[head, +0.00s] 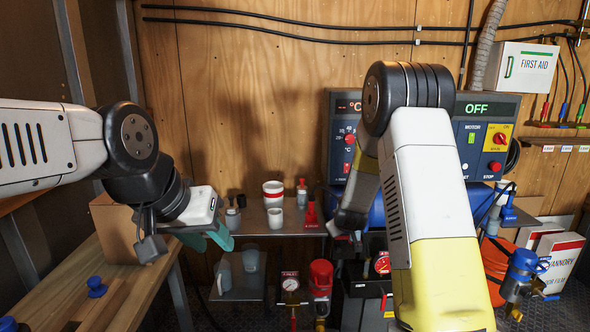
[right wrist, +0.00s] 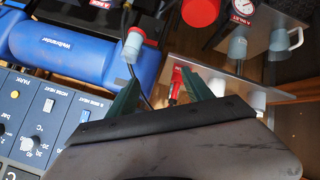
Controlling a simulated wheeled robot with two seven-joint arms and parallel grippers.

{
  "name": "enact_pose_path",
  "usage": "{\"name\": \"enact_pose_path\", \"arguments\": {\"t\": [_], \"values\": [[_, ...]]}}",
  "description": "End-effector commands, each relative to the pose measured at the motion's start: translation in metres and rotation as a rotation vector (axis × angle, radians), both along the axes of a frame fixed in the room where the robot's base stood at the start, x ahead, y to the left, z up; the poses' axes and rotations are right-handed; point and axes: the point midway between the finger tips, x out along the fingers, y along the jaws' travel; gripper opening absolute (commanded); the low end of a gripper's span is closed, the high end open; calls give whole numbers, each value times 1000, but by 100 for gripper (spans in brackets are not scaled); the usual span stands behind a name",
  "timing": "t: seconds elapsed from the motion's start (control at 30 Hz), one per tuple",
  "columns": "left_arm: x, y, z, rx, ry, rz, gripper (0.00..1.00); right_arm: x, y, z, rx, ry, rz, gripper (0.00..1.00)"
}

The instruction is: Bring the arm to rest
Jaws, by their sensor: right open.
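My left gripper (head: 208,238) is at the left of the head view, over the left edge of the small metal shelf area. Its two teal fingers are apart with nothing seen between them. My right arm fills the middle right of the head view and hides most of its own hand. In the right wrist view my right gripper (right wrist: 162,88) is open. Its two green fingers are apart and hold nothing. A red-nozzled bottle (right wrist: 175,86) shows beyond them, apart from the fingers.
A metal shelf (head: 262,222) against the wooden wall carries cups and small bottles. A wooden bench (head: 115,275) is at the left. A control panel (head: 485,137) stands behind my right arm. A blue tank (right wrist: 65,50) shows in the right wrist view.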

Motion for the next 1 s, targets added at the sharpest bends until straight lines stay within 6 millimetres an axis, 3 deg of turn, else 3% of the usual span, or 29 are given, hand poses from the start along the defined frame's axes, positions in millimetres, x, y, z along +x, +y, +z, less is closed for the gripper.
{"name": "enact_pose_path", "arguments": {"t": [0.03, 0.2, 0.37, 0.5, 0.63, 0.8, 1.0], "values": [[0, 0, 0, 0, 0, 0, 36, -10, 1, 27, 59, 4, -13, 59], [0, 0, 0, 0, 0, 0, 36, -59, 12, 93, 235, 65, -39, 59], [0, 0, 0, 0, 0, 0, 36, -119, 18, 147, 364, 126, -61, 59], [0, 0, 0, 0, 0, 0, 36, -180, 21, 183, 445, 182, -83, 59], [0, 0, 0, 0, 0, 0, 36, -241, 20, 206, 495, 234, -115, 59], [0, 0, 0, 0, 0, 0, 36, -317, 15, 219, 526, 294, -176, 59], [0, 0, 0, 0, 0, 0, 36, -370, 9, 218, 531, 334, -236, 59]]}}
